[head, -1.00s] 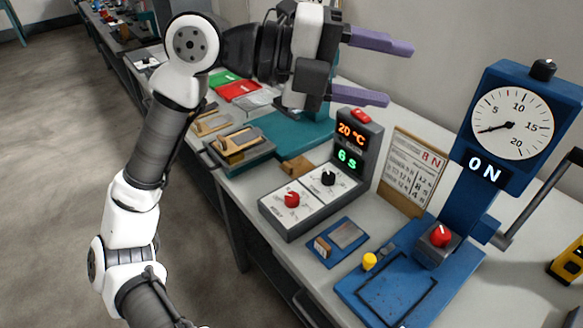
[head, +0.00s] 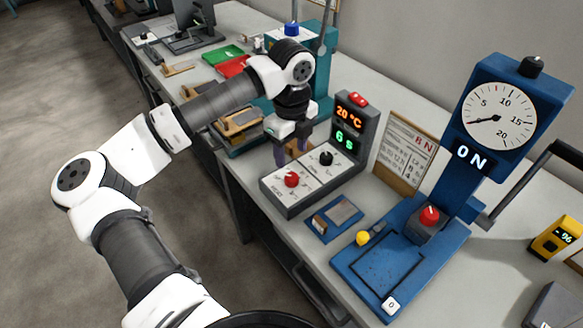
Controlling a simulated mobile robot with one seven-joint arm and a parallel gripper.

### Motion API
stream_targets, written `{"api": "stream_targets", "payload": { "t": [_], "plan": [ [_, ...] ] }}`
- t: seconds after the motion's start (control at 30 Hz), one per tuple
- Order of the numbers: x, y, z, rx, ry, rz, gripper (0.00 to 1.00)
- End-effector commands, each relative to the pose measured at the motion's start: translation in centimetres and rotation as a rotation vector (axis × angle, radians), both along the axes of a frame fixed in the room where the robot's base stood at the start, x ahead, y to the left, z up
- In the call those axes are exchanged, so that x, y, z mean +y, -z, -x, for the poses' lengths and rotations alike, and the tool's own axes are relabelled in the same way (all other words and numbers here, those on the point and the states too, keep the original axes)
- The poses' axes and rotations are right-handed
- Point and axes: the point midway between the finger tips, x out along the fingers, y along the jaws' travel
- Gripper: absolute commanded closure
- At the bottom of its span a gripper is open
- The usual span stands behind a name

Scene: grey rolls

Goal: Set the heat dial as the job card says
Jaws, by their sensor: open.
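The control box (head: 315,184) lies on the bench with a red dial (head: 291,179) on its left plate and a black dial (head: 326,158) on its right plate. The plates' fine lettering is too small to read surely. The display post (head: 352,128) behind shows 20 °C in orange and 6 s in green. The job card (head: 407,150) stands on a wooden board to the right; a red "8N" or "6N" heads it, other lines are unreadable. My gripper (head: 291,154) points down, open and empty, its purple fingers just above and behind the red dial, apart from it.
A blue press (head: 385,275) with a round gauge (head: 502,115) and an "0N" readout stands at right, with its own red knob (head: 429,216). A blue tray (head: 335,218) lies before the box. A teal machine (head: 318,75) and wooden-topped fixtures stand behind my gripper.

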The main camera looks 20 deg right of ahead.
Motion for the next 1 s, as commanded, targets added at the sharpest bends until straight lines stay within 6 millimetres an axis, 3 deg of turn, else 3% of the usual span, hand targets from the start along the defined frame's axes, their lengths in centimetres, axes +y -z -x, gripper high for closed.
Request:
{"api": "stream_targets", "payload": {
  "t": [0.2, 0.4, 0.8, 1.0],
  "plan": [
    [0.0, 4.3, 0.1, 0.004, 0.000, 0.003, 0.46],
    [-0.1, 6.9, 0.0, 0.002, 0.001, 0.002, 0.46],
    [0.0, 7.8, 0.0, 0.000, 0.002, 0.002, 0.46],
    [0.0, 7.8, 0.0, 0.000, 0.002, 0.002, 0.71]
  ]
}}
